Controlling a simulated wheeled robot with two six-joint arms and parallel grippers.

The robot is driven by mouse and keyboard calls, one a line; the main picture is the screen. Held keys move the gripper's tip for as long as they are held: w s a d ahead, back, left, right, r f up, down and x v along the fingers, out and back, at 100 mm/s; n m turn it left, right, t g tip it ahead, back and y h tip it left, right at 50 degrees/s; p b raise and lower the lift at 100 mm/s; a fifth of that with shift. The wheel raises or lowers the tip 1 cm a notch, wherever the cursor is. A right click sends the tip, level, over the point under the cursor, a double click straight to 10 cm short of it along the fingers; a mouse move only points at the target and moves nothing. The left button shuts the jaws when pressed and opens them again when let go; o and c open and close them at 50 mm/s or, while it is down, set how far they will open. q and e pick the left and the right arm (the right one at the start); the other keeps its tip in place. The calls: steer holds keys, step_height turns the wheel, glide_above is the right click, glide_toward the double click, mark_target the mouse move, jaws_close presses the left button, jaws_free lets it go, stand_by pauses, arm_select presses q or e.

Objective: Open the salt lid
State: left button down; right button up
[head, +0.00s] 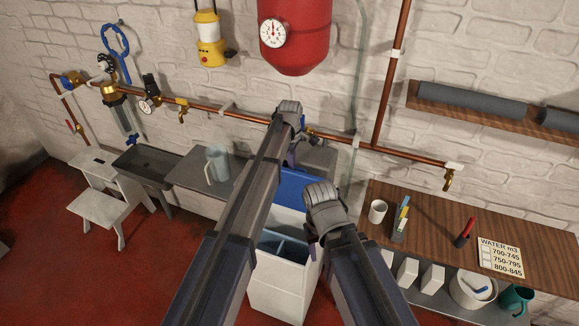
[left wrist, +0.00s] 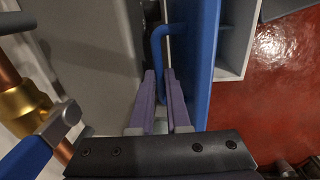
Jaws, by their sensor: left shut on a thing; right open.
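A white cabinet (head: 275,298) stands below the pipe, with a blue lid (head: 302,188) at its top. The lid shows as a long blue panel (left wrist: 199,75) in the left wrist view, with a blue loop handle (left wrist: 158,42) on its left side. My left gripper (left wrist: 161,78) is shut on this handle. In the head view my left gripper (head: 289,112) is high behind the lid and its fingers are hidden. I cannot tell the lid's exact angle. My right gripper (head: 322,200) is open and empty in front of the lid, its fingertips mostly hidden.
A copper pipe (head: 235,115) with valves crosses the wall. A sink counter (head: 190,176) with a clear jug (head: 217,163) is to the left. A wooden shelf (head: 432,230) with a cup (head: 377,211) is to the right.

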arm_select(q)
steer(key=c, duration=0.9)
jaws_free()
